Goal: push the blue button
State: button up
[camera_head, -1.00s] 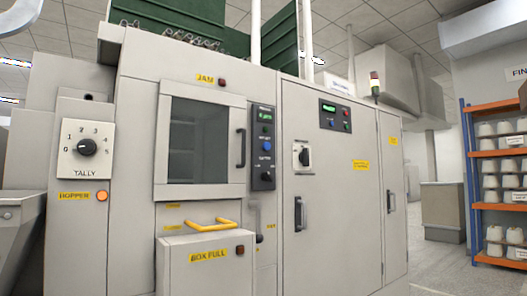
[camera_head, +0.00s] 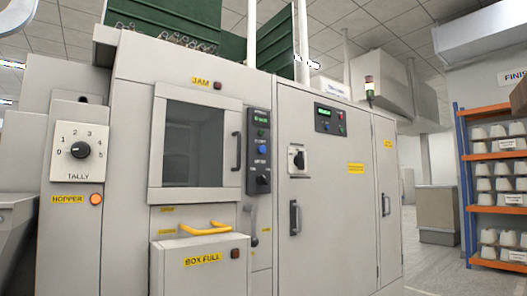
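The blue button (camera_head: 262,150) is a small round blue knob on a narrow dark control panel (camera_head: 258,180) on the machine front, right of the window. A small green display (camera_head: 262,117) sits above it, and a black knob (camera_head: 263,180) sits below it on the same panel. The button is unobstructed. Whether it is pressed in is too small to tell. My gripper is not in view.
A grey machine (camera_head: 330,215) fills most of the view. A yellow handle (camera_head: 206,228) and a box-full housing (camera_head: 205,275) project below the window. A TALLY dial (camera_head: 80,150) is at left. A rack of white bobbins (camera_head: 465,190) stands at right, beyond open floor.

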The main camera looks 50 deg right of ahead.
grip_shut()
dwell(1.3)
